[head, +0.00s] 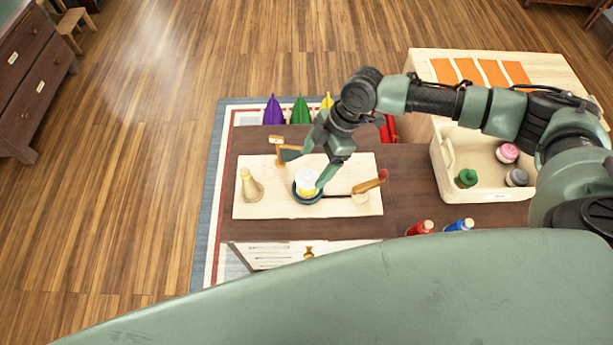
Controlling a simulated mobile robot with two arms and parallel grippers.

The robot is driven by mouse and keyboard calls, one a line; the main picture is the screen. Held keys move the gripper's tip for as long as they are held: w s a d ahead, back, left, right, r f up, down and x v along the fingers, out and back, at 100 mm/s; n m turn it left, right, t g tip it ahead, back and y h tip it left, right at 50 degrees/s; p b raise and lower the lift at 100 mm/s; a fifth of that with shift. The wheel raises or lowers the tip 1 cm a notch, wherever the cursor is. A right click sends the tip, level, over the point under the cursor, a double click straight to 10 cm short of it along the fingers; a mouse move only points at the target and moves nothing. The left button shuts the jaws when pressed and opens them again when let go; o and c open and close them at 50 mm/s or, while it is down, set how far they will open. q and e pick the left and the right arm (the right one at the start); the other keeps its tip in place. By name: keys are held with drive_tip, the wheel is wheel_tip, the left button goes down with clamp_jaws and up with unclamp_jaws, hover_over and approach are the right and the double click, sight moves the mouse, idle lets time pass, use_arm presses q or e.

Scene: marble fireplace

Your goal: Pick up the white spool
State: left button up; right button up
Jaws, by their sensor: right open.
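The white spool (307,178), with a yellowish part on it, sits in a small dark round dish (307,198) on a pale board (345,206). My right gripper (304,167) is open just above and around the upper part of the spool, with one finger at its right side and the other up and to its left. I cannot tell whether the fingers touch it. My left gripper is out of view.
A pale yellow cone-like piece (251,186) stands left on the board, and a wooden handle with a red end (370,185) lies right. Red (420,228) and blue (459,225) spools stand in front. A cream bin (480,184) holds several spools at the right.

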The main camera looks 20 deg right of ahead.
sight(309, 171)
drive_tip(key=shift+p+x, duration=0.6)
drive_tip(key=shift+x, duration=2.15)
drive_tip(key=shift+w+d, duration=0.1)
drive_tip(key=shift+w, duration=0.05)
drive_tip(key=c, duration=1.5)
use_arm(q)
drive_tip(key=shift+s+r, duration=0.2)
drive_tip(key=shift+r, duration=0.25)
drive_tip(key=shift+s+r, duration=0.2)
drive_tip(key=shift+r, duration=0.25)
